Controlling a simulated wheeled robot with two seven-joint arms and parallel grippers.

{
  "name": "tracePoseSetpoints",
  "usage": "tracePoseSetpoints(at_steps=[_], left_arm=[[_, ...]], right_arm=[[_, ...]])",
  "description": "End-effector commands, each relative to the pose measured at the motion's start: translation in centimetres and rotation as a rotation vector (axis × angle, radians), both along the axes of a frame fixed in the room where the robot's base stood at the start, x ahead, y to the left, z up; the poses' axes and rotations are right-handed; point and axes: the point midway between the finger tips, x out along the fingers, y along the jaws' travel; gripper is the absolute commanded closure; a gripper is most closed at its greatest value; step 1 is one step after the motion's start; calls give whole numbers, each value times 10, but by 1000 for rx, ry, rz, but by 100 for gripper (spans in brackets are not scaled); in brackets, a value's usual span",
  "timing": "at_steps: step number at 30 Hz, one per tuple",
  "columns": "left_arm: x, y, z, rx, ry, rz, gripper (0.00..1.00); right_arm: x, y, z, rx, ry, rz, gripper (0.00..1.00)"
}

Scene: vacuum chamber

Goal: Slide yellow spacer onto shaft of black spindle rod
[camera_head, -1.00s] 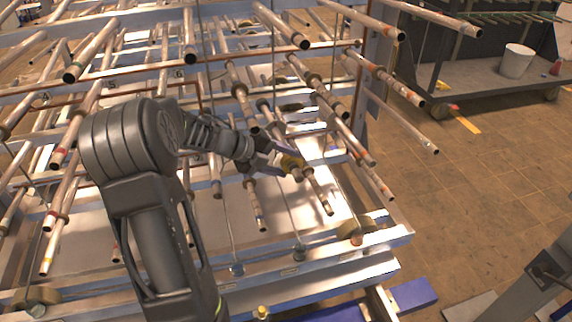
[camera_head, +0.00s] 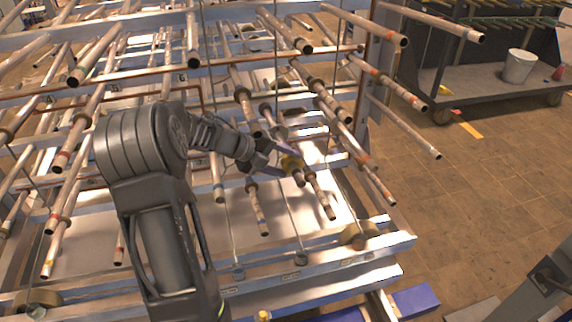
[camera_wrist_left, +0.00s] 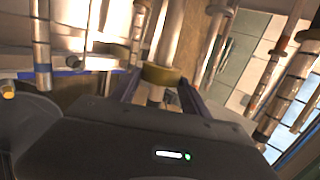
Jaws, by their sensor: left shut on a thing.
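The yellow spacer (camera_head: 291,163) is a short ring near the middle of the head view. My left gripper (camera_head: 286,162) is shut on it, with one finger on each side. In the left wrist view the spacer (camera_wrist_left: 163,76) sits between the dark fingers of my left gripper (camera_wrist_left: 160,88). A pale metallic rod (camera_wrist_left: 170,42) lines up with the spacer and shows on both sides of it. I cannot tell whether it passes through the ring or behind it. No rod stands out clearly as the black spindle. My right gripper is not in view.
Many rods with dark open ends stick out of the rack around my left gripper; one neighbouring rod (camera_head: 321,195) is very close on its right. A metal rail (camera_head: 330,262) runs along the rack's front. A cart with a white bucket (camera_head: 518,66) stands at the back right. The tiled floor is open.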

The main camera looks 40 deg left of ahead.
Motion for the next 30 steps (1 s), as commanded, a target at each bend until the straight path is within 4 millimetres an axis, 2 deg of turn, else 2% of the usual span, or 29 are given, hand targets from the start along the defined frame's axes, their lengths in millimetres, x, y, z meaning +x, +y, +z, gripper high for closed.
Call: tracePoseSetpoints(at_steps=[22, 30], left_arm=[[17, 24, -3, 0, 0, -1, 86], [19, 28, -3, 0, 0, -1, 86]], right_arm=[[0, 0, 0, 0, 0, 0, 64], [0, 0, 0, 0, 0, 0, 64]])
